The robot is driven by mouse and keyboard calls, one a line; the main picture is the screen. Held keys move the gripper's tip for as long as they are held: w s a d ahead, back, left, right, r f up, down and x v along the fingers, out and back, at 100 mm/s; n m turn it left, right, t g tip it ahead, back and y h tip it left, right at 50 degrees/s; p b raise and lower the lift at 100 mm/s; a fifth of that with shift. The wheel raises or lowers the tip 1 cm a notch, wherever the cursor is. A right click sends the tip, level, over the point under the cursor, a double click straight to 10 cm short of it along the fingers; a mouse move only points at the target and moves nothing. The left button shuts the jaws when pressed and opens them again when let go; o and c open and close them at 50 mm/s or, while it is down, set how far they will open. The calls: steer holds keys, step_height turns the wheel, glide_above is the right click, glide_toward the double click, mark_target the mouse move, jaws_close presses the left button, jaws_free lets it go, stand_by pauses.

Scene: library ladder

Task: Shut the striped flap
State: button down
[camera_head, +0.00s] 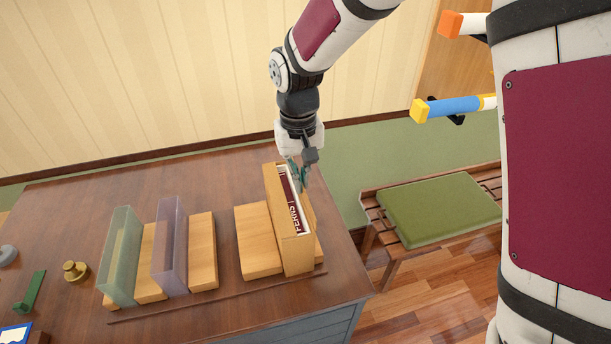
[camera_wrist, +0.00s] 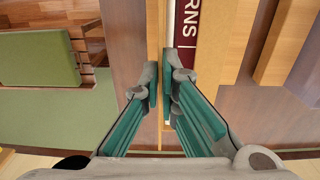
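I cannot make out a striped flap in either view. My gripper (camera_head: 303,174) points down at the back right of an upright wooden case (camera_head: 292,246) on the desk; it also shows in the wrist view (camera_wrist: 161,80). A dark red book (camera_head: 291,202) with white lettering stands in the case, and its spine shows in the wrist view (camera_wrist: 186,25). In the wrist view the fingertips are close together with a narrow gap over the case's pale side wall. Whether they touch or grip that wall is unclear.
Wooden blocks (camera_head: 203,250), a green translucent panel (camera_head: 121,255) and a purple one (camera_head: 169,246) stand left on the desk (camera_head: 60,205). A brass knob (camera_head: 75,271) is farther left. A bench with a green cushion (camera_head: 438,210) stands right, below a blue-and-yellow bar (camera_head: 452,107).

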steer(key=h, duration=0.1)
steer(key=a+t+h, duration=0.1)
steer(key=h, duration=0.1)
steer(key=a+h, duration=0.1)
steer(key=shift+s+f, duration=0.2)
steer(key=shift+s, duration=0.1)
steer(key=t+h, duration=0.1)
steer(key=h, duration=0.1)
steer(key=a+f+h, duration=0.1)
steer(key=h, duration=0.2)
steer(key=shift+s+a+f+t, duration=0.15)
steer(key=shift+s+t, duration=0.05)
steer(key=shift+t, duration=0.2)
steer(key=shift+h, duration=0.4)
steer(key=c, duration=1.8)
jaws_free()
steer(key=shift+c, duration=0.2)
steer(key=v, duration=0.8)
